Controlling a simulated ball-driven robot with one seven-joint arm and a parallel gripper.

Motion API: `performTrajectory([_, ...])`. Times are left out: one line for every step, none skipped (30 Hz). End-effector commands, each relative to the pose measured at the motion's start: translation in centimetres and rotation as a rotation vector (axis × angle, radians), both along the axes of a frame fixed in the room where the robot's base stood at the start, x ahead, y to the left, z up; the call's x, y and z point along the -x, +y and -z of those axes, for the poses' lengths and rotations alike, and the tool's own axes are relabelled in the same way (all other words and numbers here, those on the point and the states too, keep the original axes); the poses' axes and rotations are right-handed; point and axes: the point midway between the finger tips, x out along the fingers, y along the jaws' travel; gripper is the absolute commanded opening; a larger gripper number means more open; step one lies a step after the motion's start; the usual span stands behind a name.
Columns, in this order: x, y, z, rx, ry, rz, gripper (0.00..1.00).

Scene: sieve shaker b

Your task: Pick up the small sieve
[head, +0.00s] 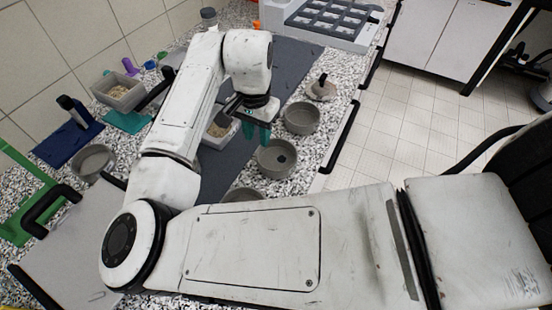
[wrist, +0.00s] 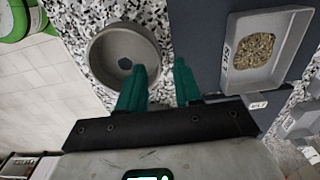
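Several round grey sieve-like pans stand on the speckled counter; I cannot tell for sure which is the small sieve. One pan (head: 264,163) with a dark spot in its floor is just below my gripper (head: 257,135). What looks like the same pan (wrist: 97,72) is at the upper left in the wrist view. My gripper (wrist: 160,68) has its teal fingers apart with nothing held. In that view the left finger overlaps the pan's right side and the right finger lies outside its rim. Another pan (head: 302,120) stands behind, and one (head: 243,193) is partly hidden by my arm.
A grey tray (wrist: 232,75) with grain stands right of the fingers. A pan (head: 93,163) and a grain box (head: 121,98) are at left. A lidded piece (head: 321,90) and a white sample rack (head: 322,38) are farther back. The counter's right edge borders open floor.

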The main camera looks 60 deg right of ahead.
Motion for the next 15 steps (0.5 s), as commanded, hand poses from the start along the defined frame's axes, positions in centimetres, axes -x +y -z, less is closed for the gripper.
performTrajectory([0.0,0.0,0.4,-0.002,0.002,-0.001,0.34])
performTrajectory([0.0,0.0,0.8,-0.002,0.002,-0.001,0.34])
performTrajectory([0.0,0.0,1.4,-0.002,0.002,-0.001,0.34])
performTrajectory([0.0,0.0,1.8,-0.002,0.002,-0.001,0.34])
performTrajectory([0.0,-0.1,2.3,-0.003,0.002,-0.001,0.34])
performTrajectory([0.0,-0.1,3.0,-0.002,0.002,-0.001,0.34])
performTrajectory([0.0,-0.1,3.4,-0.002,0.003,-0.001,0.34])
performTrajectory([0.0,-0.1,3.7,-0.001,0.002,-0.002,0.34])
performTrajectory([0.0,-0.1,4.1,0.000,0.002,-0.002,0.34])
performTrajectory([0.0,-0.1,4.4,-0.001,0.001,-0.002,0.34])
performTrajectory([0.0,-0.1,4.5,-0.001,0.001,-0.001,0.34])
performTrajectory([0.0,-0.1,4.7,-0.001,0.000,-0.001,0.34])
performTrajectory([0.0,-0.1,4.7,0.000,0.000,-0.001,0.34])
performTrajectory([0.0,-0.1,4.8,0.000,0.000,-0.001,0.34])
performTrajectory([0.0,-0.1,4.8,0.000,0.000,-0.001,0.34])
